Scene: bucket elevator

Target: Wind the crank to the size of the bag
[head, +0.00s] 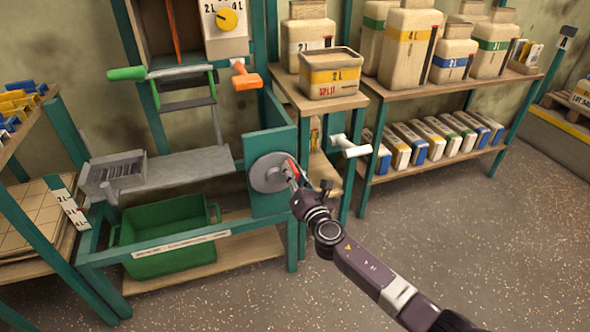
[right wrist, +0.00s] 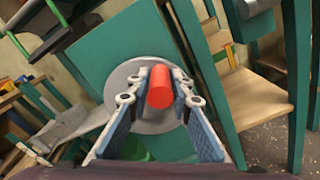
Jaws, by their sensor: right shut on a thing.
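The crank is a grey disc (head: 268,172) with a red handle (head: 292,168), on the teal panel at the right end of the machine. My right gripper (head: 295,178) is shut on the red handle. In the right wrist view the red handle (right wrist: 160,88) stands between the two fingers, in front of the grey disc (right wrist: 130,85). A yellow knob (head: 227,19) sits on a white plate marked 2 L and 4 L. Which bag is meant I cannot tell. My left gripper is out of view.
A green bin (head: 170,240) sits under the metal chute. A green handle (head: 126,73), an orange handle (head: 246,78) and a white handle (head: 352,147) stick out nearby. Shelves at the right hold several labelled bags (head: 408,40). The floor (head: 450,230) at the right is clear.

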